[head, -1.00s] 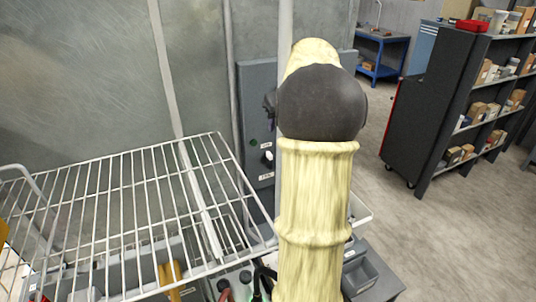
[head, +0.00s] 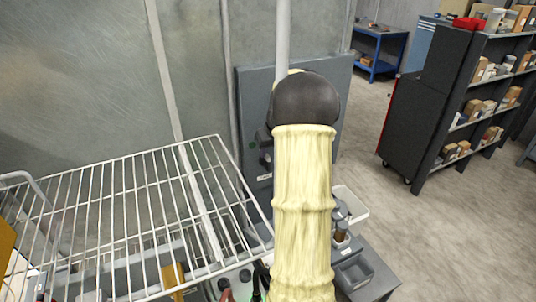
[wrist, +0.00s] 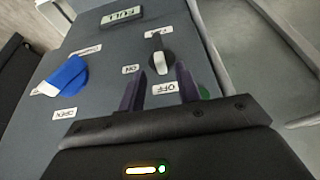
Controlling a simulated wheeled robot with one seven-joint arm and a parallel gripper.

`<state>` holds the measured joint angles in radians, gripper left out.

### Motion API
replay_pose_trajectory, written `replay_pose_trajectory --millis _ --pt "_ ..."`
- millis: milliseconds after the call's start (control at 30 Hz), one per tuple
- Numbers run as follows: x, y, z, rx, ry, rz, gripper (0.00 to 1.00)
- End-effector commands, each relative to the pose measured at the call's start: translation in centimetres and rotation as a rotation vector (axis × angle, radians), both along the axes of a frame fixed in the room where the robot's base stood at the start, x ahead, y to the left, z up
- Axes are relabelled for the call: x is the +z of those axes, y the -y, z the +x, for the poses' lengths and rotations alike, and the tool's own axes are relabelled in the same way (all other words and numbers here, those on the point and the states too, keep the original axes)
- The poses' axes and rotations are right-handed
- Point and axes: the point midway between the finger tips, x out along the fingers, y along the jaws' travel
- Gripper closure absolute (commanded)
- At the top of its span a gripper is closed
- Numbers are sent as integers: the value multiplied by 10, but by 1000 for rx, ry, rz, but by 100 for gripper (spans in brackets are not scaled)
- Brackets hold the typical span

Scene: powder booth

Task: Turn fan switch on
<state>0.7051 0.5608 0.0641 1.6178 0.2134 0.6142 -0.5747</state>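The fan switch (wrist: 157,48) is a black rotary knob with a white mark, on a grey control panel (wrist: 105,75) in the wrist view. Its white end points down in the picture, toward my fingers. An ON label (wrist: 130,69) sits to its lower left and an OFF label (wrist: 164,89) below it. My gripper (wrist: 160,84) is open, with its two dark fingers apart and nothing between them. The fingertips are just short of the knob in the picture; I cannot tell if they touch it. In the head view the panel (head: 255,90) is partly hidden by my arm.
A blue-and-white knob (wrist: 65,77) with an OPEN label is left of the switch. A FULL display (wrist: 121,16) sits above. A wire rack (head: 120,200) stands left of the panel; open floor (head: 440,240) lies right.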

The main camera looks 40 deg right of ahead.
Motion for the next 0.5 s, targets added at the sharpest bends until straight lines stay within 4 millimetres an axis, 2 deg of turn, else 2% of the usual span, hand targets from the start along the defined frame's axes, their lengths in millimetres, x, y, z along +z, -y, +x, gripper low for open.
replay_pose_trajectory --millis 233,500 --pt "-33 3 14 -1 -2 2 66" --pt "-46 5 19 -1 1 0 66"
